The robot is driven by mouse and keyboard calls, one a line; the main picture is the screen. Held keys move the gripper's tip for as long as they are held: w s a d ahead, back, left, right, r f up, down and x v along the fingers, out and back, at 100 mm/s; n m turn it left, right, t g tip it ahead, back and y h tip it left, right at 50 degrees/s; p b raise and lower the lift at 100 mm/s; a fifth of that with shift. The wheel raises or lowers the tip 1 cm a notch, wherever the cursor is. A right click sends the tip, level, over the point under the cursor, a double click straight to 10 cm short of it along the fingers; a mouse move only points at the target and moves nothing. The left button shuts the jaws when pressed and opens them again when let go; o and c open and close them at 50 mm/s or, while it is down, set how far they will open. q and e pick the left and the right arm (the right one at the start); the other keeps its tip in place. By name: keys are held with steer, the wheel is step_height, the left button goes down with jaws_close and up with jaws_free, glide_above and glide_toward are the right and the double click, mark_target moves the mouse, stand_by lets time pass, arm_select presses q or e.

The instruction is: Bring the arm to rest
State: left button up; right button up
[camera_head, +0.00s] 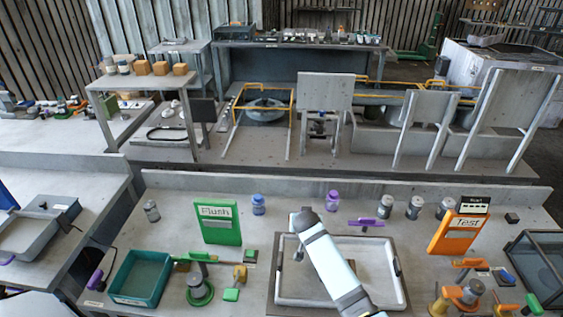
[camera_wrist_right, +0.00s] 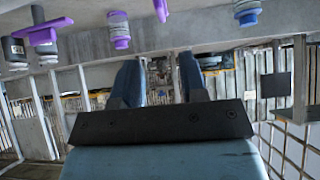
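My right arm reaches in from the bottom of the head view over a pale tray (camera_head: 393,290) on the front bench. Nothing is held in that gap. My left gripper is not in view.
A green Flush sign (camera_head: 216,226) and blue-lidded jar (camera_head: 258,205) stand left of the arm. A purple-lidded jar (camera_head: 332,201) stands behind it. An orange Test sign (camera_head: 457,234) is right; a teal bin (camera_head: 142,277) is left. Small fixtures crowd the right front.

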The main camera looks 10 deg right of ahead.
steer(key=s+f, duration=0.2)
steer(key=s, duration=0.4)
steer(key=s+d+f+n+y, duration=0.1)
steer(key=s+f, duration=0.2)
steer(key=s, duration=0.3)
steer(key=s+f+n+y, duration=0.1)
steer(key=s+f, duration=0.2)
steer(key=s, duration=0.3)
steer(key=shift+d+t, duration=0.3)
steer(key=shift+t, duration=0.1)
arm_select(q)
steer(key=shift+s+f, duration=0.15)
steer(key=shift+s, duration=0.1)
arm_select(e)
steer(key=s+r+n+y, duration=0.1)
steer(key=s+r, duration=0.1)
steer(key=s, duration=0.9)
steer(key=s+r+n+t+y, duration=0.1)
steer(key=s+r+n, duration=0.1)
steer(key=s, duration=0.8)
steer(key=shift+s+y, duration=0.4)
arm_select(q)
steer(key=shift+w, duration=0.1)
arm_select(e)
steer(key=shift+f, duration=0.1)
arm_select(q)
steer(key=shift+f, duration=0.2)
arm_select(e)
steer(key=shift+w, duration=0.1)
